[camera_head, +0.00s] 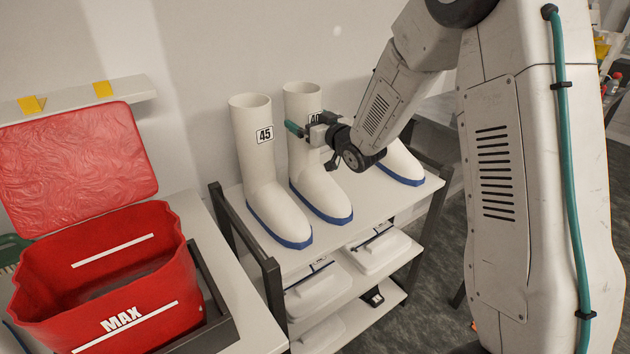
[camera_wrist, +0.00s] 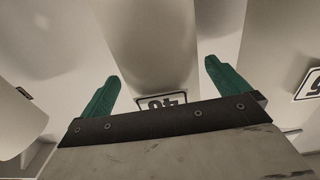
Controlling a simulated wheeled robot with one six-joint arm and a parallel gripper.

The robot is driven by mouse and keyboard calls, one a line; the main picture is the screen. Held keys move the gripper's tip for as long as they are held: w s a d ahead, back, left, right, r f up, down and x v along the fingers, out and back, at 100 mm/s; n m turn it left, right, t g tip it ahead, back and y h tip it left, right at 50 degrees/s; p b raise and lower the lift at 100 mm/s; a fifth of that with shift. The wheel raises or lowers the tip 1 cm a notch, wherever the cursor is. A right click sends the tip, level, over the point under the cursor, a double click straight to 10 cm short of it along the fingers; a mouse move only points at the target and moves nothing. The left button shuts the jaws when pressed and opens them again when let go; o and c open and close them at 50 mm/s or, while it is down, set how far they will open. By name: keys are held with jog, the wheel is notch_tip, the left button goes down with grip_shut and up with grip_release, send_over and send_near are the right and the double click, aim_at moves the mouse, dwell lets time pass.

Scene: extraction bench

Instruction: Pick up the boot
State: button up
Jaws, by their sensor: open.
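Three white boots with blue soles stand upright on the white top of a rack (camera_head: 300,258). The left boot (camera_head: 262,190) bears the label 45. The middle boot (camera_head: 317,188) bears a label partly hidden by my gripper. The right boot (camera_head: 400,165) is mostly hidden behind my arm. My gripper (camera_head: 293,129) is at the shaft of the middle boot, near its label. In the wrist view, the green fingers of my gripper (camera_wrist: 162,85) are spread apart, with the middle boot's shaft (camera_wrist: 155,45) and its upside-down label between or just beyond them. Contact cannot be told.
A red bin (camera_head: 150,225) marked MAX, with its red lid (camera_head: 80,170) raised, stands on the left bench. Dark rack posts (camera_head: 265,280) flank the boots. White lidded boxes (camera_head: 375,250) sit on the lower shelf. A wall lies close behind.

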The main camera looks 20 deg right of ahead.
jog(key=c, duration=1.8)
jog(key=shift+c, duration=0.2)
jog(key=shift+r, duration=0.15)
